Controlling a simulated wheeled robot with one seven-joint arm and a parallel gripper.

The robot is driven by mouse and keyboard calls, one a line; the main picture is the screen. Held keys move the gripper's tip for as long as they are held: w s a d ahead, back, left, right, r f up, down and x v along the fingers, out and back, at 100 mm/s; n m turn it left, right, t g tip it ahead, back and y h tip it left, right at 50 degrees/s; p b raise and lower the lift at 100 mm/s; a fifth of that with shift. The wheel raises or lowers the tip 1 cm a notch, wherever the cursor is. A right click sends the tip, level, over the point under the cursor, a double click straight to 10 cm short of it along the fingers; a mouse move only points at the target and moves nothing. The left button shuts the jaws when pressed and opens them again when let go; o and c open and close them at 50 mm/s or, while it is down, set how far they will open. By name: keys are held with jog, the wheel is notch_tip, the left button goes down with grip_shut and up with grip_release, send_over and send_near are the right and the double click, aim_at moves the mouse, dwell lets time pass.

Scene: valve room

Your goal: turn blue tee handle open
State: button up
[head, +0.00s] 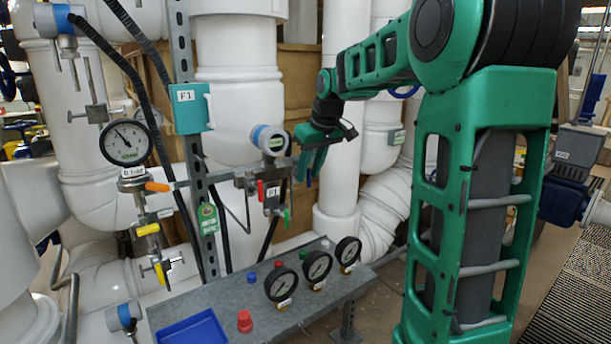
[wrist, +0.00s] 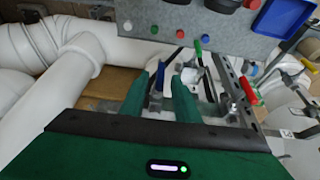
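The blue tee handle (wrist: 160,78) shows in the wrist view between the two green fingers of my gripper (wrist: 160,88), with a gap visible on each side of it. In the head view my gripper (head: 311,160) is at the right end of the small valve manifold, and a bit of the blue handle (head: 308,178) shows just below the fingers. My gripper is open and its fingers straddle the handle. The handle's lower end and its valve body are partly hidden by the fingers.
Close by are a red handle (head: 261,191) and a green handle (head: 286,215). White pipe (head: 340,130) stands behind my gripper. Below is a grey shelf (head: 215,290) with several black gauges and a blue tray (head: 190,330). A round gauge (head: 126,143) hangs at left.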

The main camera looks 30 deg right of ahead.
jog(key=v, duration=0.9)
jog(key=shift+r, duration=0.3)
jog(key=shift+s, duration=0.15)
jog(key=s+a+f+m+g, duration=0.2)
jog(key=s+f+m, duration=0.1)
jog(key=s+f, duration=0.8)
jog(key=s+a+f+m+g, duration=0.2)
jog(key=s+f, duration=0.9)
jog(key=s, duration=1)
jog(key=shift+a+m+g, duration=0.3)
jog(key=shift+a+m, duration=0.2)
jog(key=shift+m, duration=0.4)
jog(key=shift+f, duration=0.1)
